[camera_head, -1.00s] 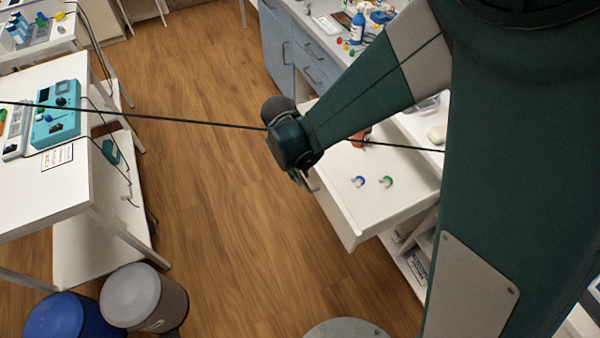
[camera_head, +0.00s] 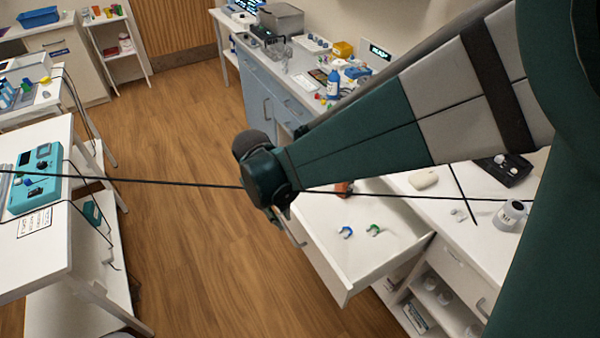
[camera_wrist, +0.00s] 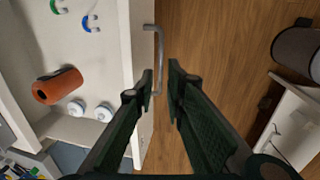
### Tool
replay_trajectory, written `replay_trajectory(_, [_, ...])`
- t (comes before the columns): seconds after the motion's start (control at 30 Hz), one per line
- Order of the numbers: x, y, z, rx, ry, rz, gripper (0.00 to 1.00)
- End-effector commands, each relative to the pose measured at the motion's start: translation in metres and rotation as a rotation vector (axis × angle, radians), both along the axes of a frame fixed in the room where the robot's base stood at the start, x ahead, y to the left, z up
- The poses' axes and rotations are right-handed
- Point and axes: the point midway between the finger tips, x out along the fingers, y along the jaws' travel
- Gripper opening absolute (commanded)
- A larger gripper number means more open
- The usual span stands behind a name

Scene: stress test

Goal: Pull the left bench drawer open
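The white bench drawer (camera_head: 385,262) stands pulled out from the bench in the head view. Its front panel (camera_wrist: 138,25) runs down the wrist view, with a grey bar handle (camera_wrist: 159,40) on its outer side. My gripper (camera_wrist: 161,72) is at the handle, with its two dark fingers apart. The lower part of the handle shows between the fingertips; I cannot tell whether either finger touches it. In the head view, my arm hides most of the gripper and part of the drawer front.
The drawer holds a blue clip (camera_head: 346,232), a green clip (camera_head: 375,230), an orange cylinder (camera_wrist: 57,85) and two white round items (camera_wrist: 76,107). Clear wooden floor (camera_head: 200,240) lies before it. A white table (camera_head: 40,235) stands left. A dark cable (camera_head: 130,181) crosses the head view.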

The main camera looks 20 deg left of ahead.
Motion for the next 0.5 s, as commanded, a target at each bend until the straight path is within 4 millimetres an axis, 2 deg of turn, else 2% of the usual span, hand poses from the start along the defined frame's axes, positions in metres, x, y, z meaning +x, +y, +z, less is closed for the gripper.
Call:
replay_trajectory(0.2, [-0.004,0.003,0.024,0.000,0.000,0.001,0.13])
replay_trajectory(0.5, [-0.005,0.005,0.037,0.000,0.000,0.000,0.13])
